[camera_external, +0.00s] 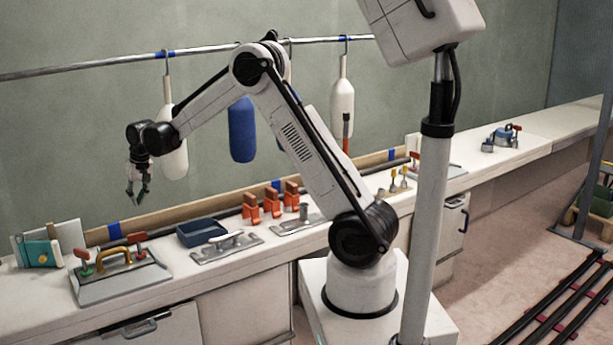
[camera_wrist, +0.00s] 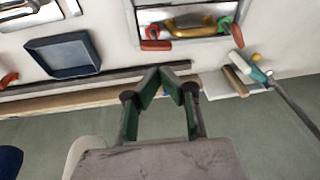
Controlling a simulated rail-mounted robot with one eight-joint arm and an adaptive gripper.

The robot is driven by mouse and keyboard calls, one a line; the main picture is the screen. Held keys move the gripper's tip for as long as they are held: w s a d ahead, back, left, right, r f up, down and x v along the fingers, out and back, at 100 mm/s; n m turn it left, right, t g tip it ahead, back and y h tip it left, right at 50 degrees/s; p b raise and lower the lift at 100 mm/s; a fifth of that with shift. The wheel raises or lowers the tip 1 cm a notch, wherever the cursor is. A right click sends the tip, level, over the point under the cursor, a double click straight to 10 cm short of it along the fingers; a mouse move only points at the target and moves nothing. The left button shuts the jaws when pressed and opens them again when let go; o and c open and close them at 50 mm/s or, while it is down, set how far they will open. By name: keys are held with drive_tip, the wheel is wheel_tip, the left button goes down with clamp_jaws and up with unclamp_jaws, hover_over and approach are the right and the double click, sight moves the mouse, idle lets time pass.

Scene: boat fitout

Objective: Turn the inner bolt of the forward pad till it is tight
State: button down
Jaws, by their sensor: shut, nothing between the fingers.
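A grey plate (camera_external: 122,284) lies on the bench at the left, with a gold arched handle (camera_external: 113,257) between two red-topped fittings. The left fitting (camera_external: 84,260) has a green part; the right fitting (camera_external: 138,243) is red. In the wrist view the plate shows at the top, with the gold handle (camera_wrist: 192,25), the red fitting (camera_wrist: 156,45) and the green-and-red fitting (camera_wrist: 230,31). I cannot tell which is the forward pad or its inner bolt. My gripper (camera_external: 138,203) hangs above the back of the bench, apart from the plate; its fingertips (camera_wrist: 172,72) meet, holding nothing.
A blue tray (camera_external: 202,231), a metal cleat plate (camera_external: 226,247) and orange clamps (camera_external: 272,202) stand to the right. A teal tool (camera_external: 40,252) lies at the far left. Fenders (camera_external: 242,130) hang from a rail behind the arm. A dark rod and wooden strip run along the bench back.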

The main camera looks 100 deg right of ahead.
drive_tip(key=d+f+m+b, duration=0.1)
drive_tip(key=d+f+b, duration=0.4)
drive_tip(key=f, duration=0.8)
drive_tip(key=shift+w+d+f, duration=0.25)
drive_tip(key=shift+d+f, duration=0.15)
drive_tip(key=shift+d, duration=0.3)
drive_tip(key=shift+w+a, duration=0.15)
drive_tip(key=shift+a, duration=0.65)
drive_tip(key=shift+d, duration=0.15)
wheel_tip(320, 180, up, 6)
drive_tip(key=d+p, duration=0.1)
drive_tip(key=shift+s+d, duration=0.25)
drive_tip(key=shift+s, duration=0.15)
idle(0.8)
idle(0.4)
